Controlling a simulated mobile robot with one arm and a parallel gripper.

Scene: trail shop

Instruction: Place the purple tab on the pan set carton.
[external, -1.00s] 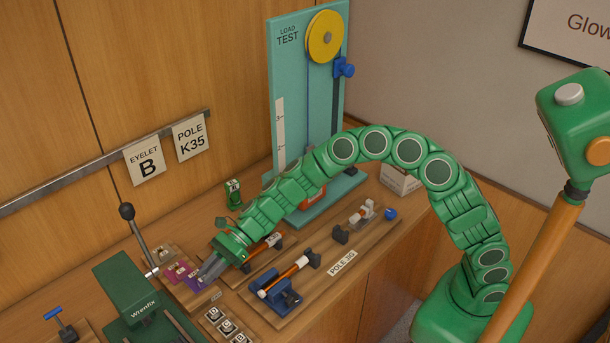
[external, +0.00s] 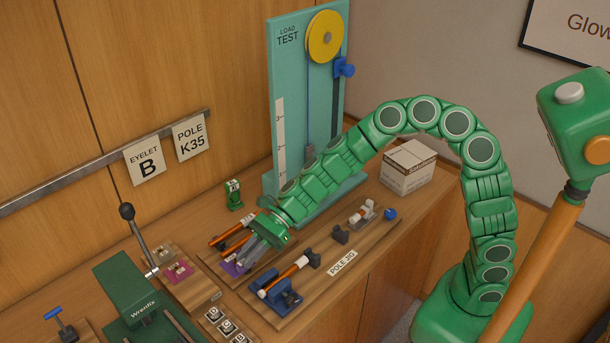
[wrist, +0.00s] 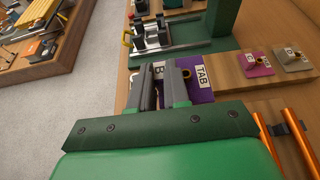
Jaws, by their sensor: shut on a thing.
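The purple tab (external: 232,269) is between the fingers of my gripper (external: 253,258), above the wooden boards on the bench. In the wrist view the purple tab (wrist: 203,84) shows a white label reading TAB, and my gripper (wrist: 165,88) is shut on it. The carton (external: 405,170), a white and brown box, stands on the bench at the back right, right of the load test stand. My gripper is well to the left of it. The carton is not in the wrist view.
A wooden block (external: 198,291) holds a magenta tab (external: 180,273) and a grey tab (external: 160,254). Orange poles on boards (external: 343,263) lie between my gripper and the bench front. The load test stand (external: 278,110) rises behind my arm. A green press (external: 128,290) is at left.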

